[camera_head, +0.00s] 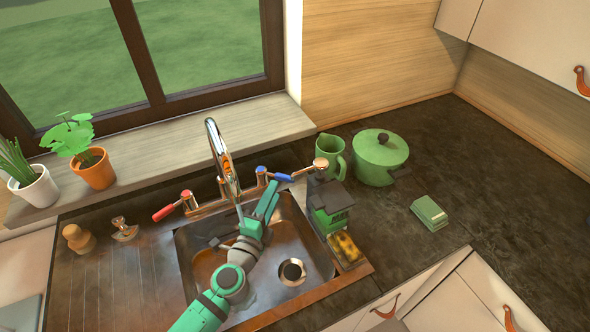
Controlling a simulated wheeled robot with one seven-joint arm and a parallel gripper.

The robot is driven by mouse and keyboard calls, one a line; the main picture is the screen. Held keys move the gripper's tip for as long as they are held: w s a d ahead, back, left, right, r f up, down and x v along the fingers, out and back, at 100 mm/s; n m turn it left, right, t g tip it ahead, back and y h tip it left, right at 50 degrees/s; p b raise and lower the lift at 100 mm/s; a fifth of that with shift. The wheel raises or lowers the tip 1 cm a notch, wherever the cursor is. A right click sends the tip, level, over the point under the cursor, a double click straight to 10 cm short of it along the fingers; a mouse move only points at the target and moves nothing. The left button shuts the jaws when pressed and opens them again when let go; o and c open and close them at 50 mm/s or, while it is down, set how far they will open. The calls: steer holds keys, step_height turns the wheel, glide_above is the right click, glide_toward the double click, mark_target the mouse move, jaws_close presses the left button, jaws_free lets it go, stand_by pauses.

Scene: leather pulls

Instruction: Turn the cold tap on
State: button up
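The tap has a tall chrome spout (222,158) at the back of the sink. Its blue-marked cold handle (282,177) is on the right and points right. Its red-marked hot handle (166,211) is on the left and points toward the lower left. My green and grey gripper (257,199) is over the back of the sink, just below and left of the blue handle. Its fingers look spread, with nothing seen between them. I cannot tell whether a fingertip touches the handle. No water shows from the spout.
A dark sink (325,262) lies below my arm. A soap pump (320,165) and green caddy (331,205) stand close right of the blue handle. A green jug (333,154) and pot (379,157) are behind. Potted plants (94,170) line the sill.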

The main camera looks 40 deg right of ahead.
mark_target(286, 176)
steer(key=x, duration=0.7)
steer(key=s+x, duration=0.1)
steer(key=x, duration=0.3)
steer(key=shift+w+d+f, duration=0.1)
steer(key=shift+d+f, duration=0.15)
steer(key=shift+d, duration=0.2)
jaws_close()
